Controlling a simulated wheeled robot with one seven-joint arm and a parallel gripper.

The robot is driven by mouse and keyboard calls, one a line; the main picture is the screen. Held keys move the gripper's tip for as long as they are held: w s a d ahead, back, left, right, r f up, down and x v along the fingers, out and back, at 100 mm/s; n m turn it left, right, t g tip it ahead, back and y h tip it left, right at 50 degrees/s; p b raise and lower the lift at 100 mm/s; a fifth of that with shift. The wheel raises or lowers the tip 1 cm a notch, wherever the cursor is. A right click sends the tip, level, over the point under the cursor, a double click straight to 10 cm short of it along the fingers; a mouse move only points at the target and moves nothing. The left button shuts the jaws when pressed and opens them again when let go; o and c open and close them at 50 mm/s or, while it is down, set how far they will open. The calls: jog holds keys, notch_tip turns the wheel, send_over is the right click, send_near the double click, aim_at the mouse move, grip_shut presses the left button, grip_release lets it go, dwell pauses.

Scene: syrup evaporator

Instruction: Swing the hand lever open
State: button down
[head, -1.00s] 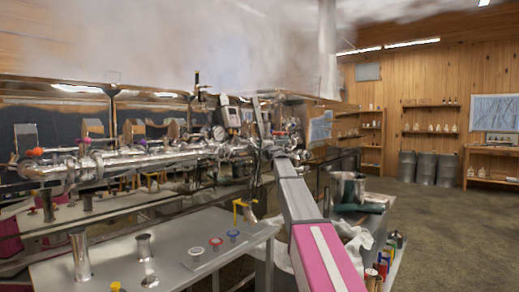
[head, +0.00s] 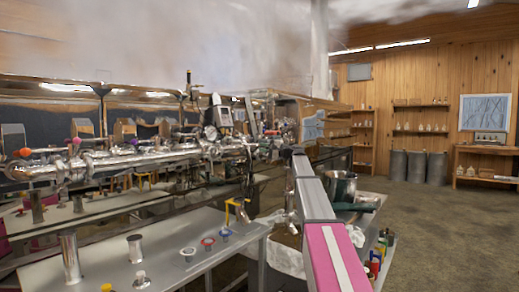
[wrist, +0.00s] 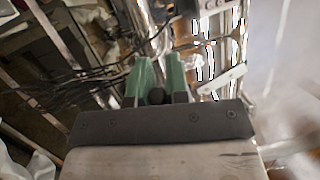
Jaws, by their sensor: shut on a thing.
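In the wrist view, the two green fingers of my gripper (wrist: 160,84) stand on either side of a dark round knob (wrist: 157,97), and the gripper is shut on it. The knob looks like the end of the hand lever; the rest of the lever cannot be made out. In the head view, my grey and pink arm reaches toward the right end of the steel pipework (head: 150,158). My fingers and the held knob cannot be made out there.
A steel table (head: 180,268) with metal cups and coloured caps stands at front left. A steel pot (head: 341,186) stands on a cart right of my arm. Dark cables (wrist: 75,82) run left of the fingers. Open floor (head: 440,225) lies at the right, before grey drums (head: 398,165).

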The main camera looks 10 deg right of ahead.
jog(key=shift+s+d+n+g+y, duration=0.1)
jog(key=shift+d+n+g+y, duration=0.4)
jog(key=shift+g, duration=0.5)
jog(key=shift+d, duration=0.1)
jog(key=c, duration=1.1)
grip_release()
